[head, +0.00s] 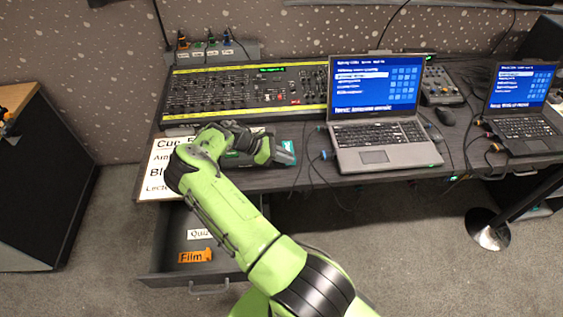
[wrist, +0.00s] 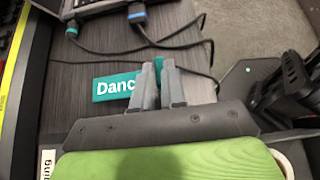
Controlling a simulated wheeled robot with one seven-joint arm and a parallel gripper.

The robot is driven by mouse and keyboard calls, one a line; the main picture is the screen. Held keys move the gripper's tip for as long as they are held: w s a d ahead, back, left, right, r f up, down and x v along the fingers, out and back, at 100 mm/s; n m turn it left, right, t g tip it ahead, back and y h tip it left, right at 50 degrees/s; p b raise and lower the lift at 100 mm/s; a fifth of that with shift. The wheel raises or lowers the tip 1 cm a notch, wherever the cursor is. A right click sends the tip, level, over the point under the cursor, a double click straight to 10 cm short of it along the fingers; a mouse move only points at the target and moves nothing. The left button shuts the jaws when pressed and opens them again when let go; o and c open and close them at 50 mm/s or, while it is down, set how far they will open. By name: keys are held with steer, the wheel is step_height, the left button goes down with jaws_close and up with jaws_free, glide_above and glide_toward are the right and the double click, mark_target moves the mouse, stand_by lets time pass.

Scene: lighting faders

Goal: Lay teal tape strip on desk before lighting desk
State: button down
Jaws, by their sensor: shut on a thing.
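The teal tape strip (wrist: 110,88), lettered "Danc…", shows in the wrist view, its right end hidden by the fingers. My gripper (wrist: 158,78) is shut on that end. In the head view my gripper (head: 286,153) is over the front part of the desk (head: 312,176), in front of the lighting desk (head: 245,112). A bit of teal shows beside the fingers there. The strip is at or just above the desk top; I cannot tell whether it touches. The lighting desk is a long fader board with yellow edges at the back.
A laptop (head: 375,133) stands right of my gripper, with cables running between. Below, an open drawer (head: 170,258) holds an orange "Film" strip (head: 195,256) and a white strip (head: 200,234).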

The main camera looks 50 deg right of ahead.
step_height(320, 180, down, 3)
steer(key=shift+s+r, duration=0.1)
steer(key=c, duration=1.2)
jaws_free()
